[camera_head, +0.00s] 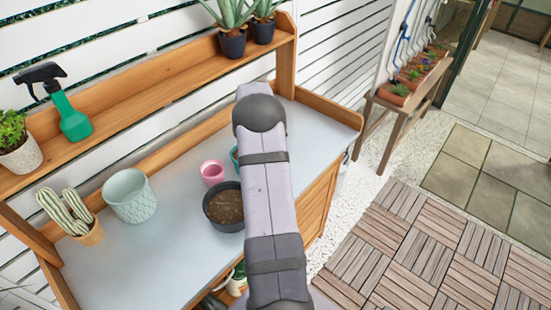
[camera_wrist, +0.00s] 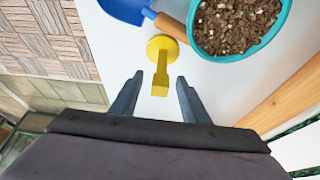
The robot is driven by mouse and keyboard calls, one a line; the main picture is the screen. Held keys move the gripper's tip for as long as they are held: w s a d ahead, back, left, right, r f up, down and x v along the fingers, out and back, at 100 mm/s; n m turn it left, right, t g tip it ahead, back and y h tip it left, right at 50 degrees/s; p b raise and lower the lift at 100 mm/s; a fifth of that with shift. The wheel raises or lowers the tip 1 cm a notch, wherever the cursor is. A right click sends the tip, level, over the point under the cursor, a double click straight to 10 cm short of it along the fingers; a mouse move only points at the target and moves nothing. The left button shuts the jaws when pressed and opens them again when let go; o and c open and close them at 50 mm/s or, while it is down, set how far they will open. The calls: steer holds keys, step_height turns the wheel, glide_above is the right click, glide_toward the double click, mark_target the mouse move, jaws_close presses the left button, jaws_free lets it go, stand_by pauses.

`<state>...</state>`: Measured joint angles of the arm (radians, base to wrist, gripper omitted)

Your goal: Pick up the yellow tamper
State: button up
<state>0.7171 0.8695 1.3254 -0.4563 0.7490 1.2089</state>
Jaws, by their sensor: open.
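The yellow tamper (camera_wrist: 161,63) shows in the wrist view, with a round disc at its far end and a straight handle pointing toward my gripper. It is on the pale grey bench top. My gripper (camera_wrist: 156,88) is open, with one dark finger on each side of the line of the handle. The end of the handle is near the gap between the fingertips, and nothing is held. The height between the fingers and the tamper cannot be judged. In the head view my arm hides the tamper and the gripper.
In the head view, a dark soil pot (camera_head: 213,220), pink pot (camera_head: 212,172) and pale green pot (camera_head: 128,205) stand left of my arm.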

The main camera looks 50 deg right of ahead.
steer(key=shift+p+x, duration=0.35)
steer(key=shift+x, duration=1)
jaws_close()
steer(key=shift+r, duration=0.15)
step_height(320, 180, up, 10)
steer(key=b, duration=0.3)
steer(key=shift+b, duration=0.35)
